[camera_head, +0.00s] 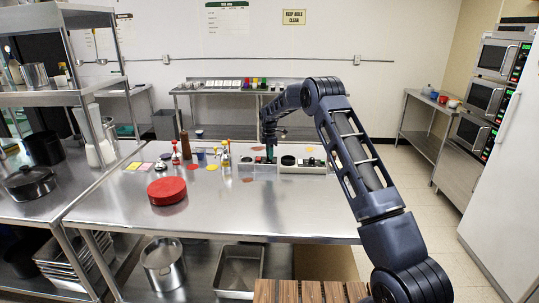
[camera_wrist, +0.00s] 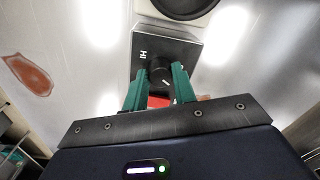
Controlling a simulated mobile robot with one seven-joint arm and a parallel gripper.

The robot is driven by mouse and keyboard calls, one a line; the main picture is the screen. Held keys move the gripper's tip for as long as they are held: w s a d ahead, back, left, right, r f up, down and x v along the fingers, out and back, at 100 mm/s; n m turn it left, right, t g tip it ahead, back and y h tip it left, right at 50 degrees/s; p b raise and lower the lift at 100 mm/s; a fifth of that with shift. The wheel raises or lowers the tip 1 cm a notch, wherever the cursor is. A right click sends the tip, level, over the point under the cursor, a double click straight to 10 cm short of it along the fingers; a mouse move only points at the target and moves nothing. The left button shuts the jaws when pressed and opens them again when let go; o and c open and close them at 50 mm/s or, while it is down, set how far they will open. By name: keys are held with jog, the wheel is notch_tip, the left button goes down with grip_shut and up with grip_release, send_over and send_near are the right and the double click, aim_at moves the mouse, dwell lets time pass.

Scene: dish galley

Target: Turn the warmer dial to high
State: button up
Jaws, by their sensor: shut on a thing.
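In the wrist view, the warmer dial (camera_wrist: 158,75) is a small round black knob with a pale pointer line. It sits on a dark panel (camera_wrist: 172,48) with "HI" lettering to the left of the knob. My gripper (camera_wrist: 161,72) has its teal fingers on both sides of the dial and is shut on it. The pointer's exact setting is hard to read. In the head view my gripper (camera_head: 269,153) is low over the steel table's far side, and the dial is too small and hidden to make out there.
A white appliance (camera_head: 305,168) stands right of my gripper on the steel table (camera_head: 250,212). A red round lid (camera_head: 167,190) and several bottles (camera_head: 225,155) stand to the left. An orange-brown patch (camera_wrist: 28,74) lies on the steel. The table's front is mostly clear.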

jog(key=m, duration=0.4)
jog(key=shift+m, duration=0.3)
jog(key=m, duration=0.4)
jog(key=shift+m, duration=0.3)
jog(key=m, duration=0.4)
jog(key=shift+s+m+y, duration=0.1)
jog(key=shift+m+y, duration=0.2)
jog(key=m, duration=0.9)
jog(key=shift+t, duration=0.3)
jog(key=m, duration=0.4)
jog(key=shift+m, duration=0.3)
jog(key=m, duration=0.4)
jog(key=shift+s, duration=0.1)
jog(key=shift+m+t, duration=0.3)
jog(key=shift+m, duration=1.8)
